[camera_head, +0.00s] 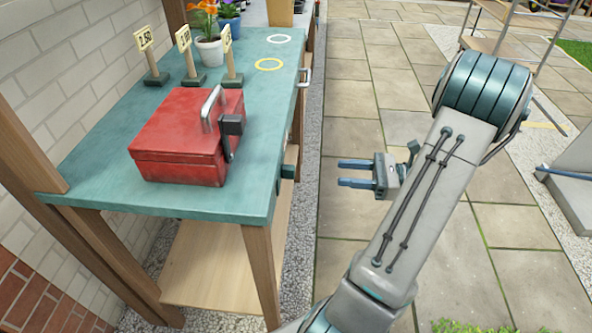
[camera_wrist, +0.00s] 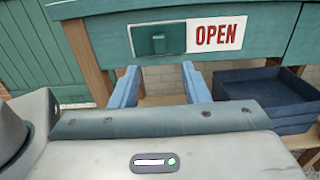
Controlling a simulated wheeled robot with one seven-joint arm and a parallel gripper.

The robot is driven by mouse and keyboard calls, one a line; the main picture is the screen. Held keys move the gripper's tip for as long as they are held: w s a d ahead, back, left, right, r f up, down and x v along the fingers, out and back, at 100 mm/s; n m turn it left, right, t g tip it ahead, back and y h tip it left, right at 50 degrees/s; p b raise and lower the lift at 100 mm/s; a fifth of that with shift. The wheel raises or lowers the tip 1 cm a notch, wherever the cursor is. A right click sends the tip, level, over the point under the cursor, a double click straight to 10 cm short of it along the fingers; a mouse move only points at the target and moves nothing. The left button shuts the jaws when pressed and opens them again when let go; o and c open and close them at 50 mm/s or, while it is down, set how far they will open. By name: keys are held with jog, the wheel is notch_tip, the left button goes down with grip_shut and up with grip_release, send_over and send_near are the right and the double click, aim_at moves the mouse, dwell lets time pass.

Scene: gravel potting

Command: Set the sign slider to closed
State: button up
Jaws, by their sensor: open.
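The sign slider (camera_wrist: 158,41) is a dark teal block on the front edge of the table, in the wrist view. It sits at the left of a white sign (camera_wrist: 217,36), whose red word OPEN shows to its right. The left part of the sign is hidden behind the slider. In the head view the slider (camera_head: 289,172) juts from the table's side edge. My gripper (camera_head: 342,173) is open and empty, facing the slider with a gap between. In the wrist view its two blue fingers (camera_wrist: 161,78) point toward the slider from just below it.
A red toolbox (camera_head: 178,150) stands on the teal table (camera_head: 225,205). Price signs (camera_head: 190,58) and a potted orange flower (camera_head: 208,48) are behind it. Dark blue trays (camera_wrist: 262,92) sit below the table at right. Paving beside the table is clear.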

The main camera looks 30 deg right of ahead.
aim_at(287, 172)
jog(key=b+x, duration=0.1)
jog(key=x, duration=1.1)
jog(key=shift+a+b, duration=0.2)
jog(key=shift+b, duration=0.15)
jog(key=shift+w, duration=0.1)
